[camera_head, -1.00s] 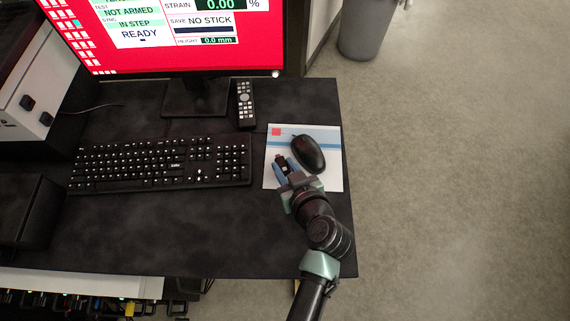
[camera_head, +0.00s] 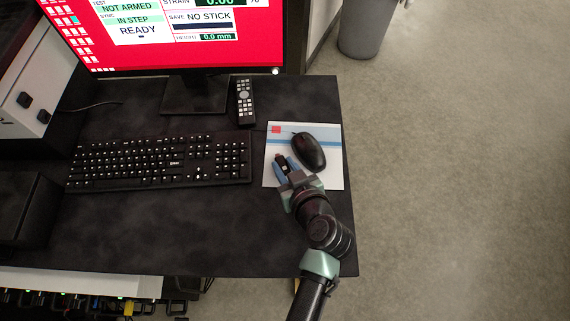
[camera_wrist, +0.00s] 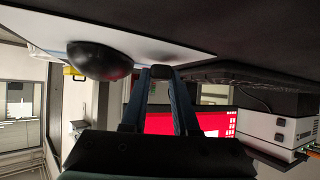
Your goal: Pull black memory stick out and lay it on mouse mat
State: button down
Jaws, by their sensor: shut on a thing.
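The black memory stick (camera_head: 284,160) is between the blue fingertips of my gripper (camera_head: 284,168), over the left part of the mouse mat. My gripper is shut on it. In the wrist view the stick (camera_wrist: 161,71) shows as a small dark block between the fingertips, close to the mat's edge. Whether it touches the mat I cannot tell. The mouse mat (camera_head: 331,178) is white with blue bands and a red square, and lies at the table's right end. The monitor (camera_head: 150,62) reads "NO STICK".
A black mouse (camera_head: 308,152) lies on the mat just right of my gripper. A black keyboard (camera_head: 160,160) is to the left, and a remote (camera_head: 245,102) lies behind. The table (camera_head: 180,225) is clear in front of the keyboard.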

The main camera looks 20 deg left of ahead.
aim_at(285, 169)
jog(key=shift+f+b, duration=0.3)
dwell(0.5)
jog(key=c, duration=0.6)
grip_release()
jog(key=shift+o, duration=0.2)
jog(key=o, duration=0.4)
jog(key=shift+o, duration=0.2)
jog(key=shift+p+v, duration=1)
jog(key=shift+v, duration=1.5)
